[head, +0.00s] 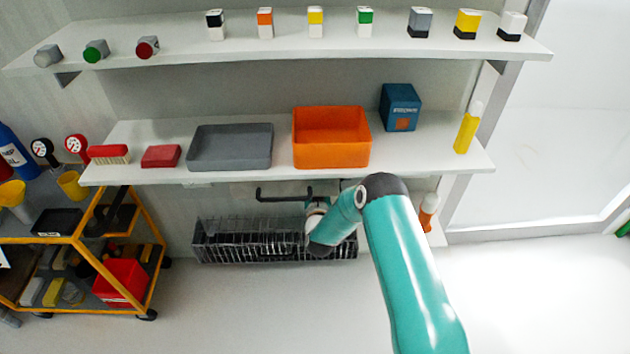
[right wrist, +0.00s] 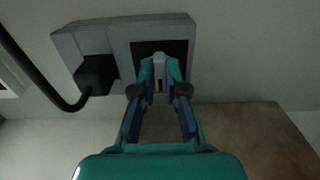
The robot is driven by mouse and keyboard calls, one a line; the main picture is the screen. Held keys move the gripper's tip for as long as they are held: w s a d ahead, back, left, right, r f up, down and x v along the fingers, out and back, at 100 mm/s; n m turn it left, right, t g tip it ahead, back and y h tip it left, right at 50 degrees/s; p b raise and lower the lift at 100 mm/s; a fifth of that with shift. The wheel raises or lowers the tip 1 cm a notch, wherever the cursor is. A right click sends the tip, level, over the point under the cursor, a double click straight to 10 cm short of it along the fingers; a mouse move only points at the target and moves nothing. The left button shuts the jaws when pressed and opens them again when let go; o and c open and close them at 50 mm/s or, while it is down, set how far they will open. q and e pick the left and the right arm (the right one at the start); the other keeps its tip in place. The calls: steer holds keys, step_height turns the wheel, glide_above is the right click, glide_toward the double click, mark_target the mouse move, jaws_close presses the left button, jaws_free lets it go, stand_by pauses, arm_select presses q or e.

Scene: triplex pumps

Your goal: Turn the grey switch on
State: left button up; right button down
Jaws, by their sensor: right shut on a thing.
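In the right wrist view a grey wall-mounted housing (right wrist: 122,36) has a dark square recess (right wrist: 177,50) on its right part. A small light grey piece, which looks like the grey switch (right wrist: 159,72), stands in front of this recess. My right gripper (right wrist: 160,78) is shut on it, with the fingertips close on both sides. The tips hide part of the piece, so I cannot tell its position. In the head view my right arm reaches under the middle shelf, and its fingertips are hidden. My left gripper is not in view.
A black plug (right wrist: 97,75) with a thick cable sits left of the recess. In the head view the middle shelf (head: 280,178) hangs above my arm, carrying a grey tray (head: 230,165) and an orange bin (head: 332,137). A wire rack (head: 240,240) is below, and a yellow-framed cart (head: 150,290) stands left.

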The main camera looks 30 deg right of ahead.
steer(key=shift+a, duration=0.1)
steer(key=shift+m+b, duration=9)
steer(key=shift+b, duration=2)
steer(key=c, duration=1.3)
jaws_free()
steer(key=shift+o, duration=0.5)
steer(key=shift+r, duration=0.1)
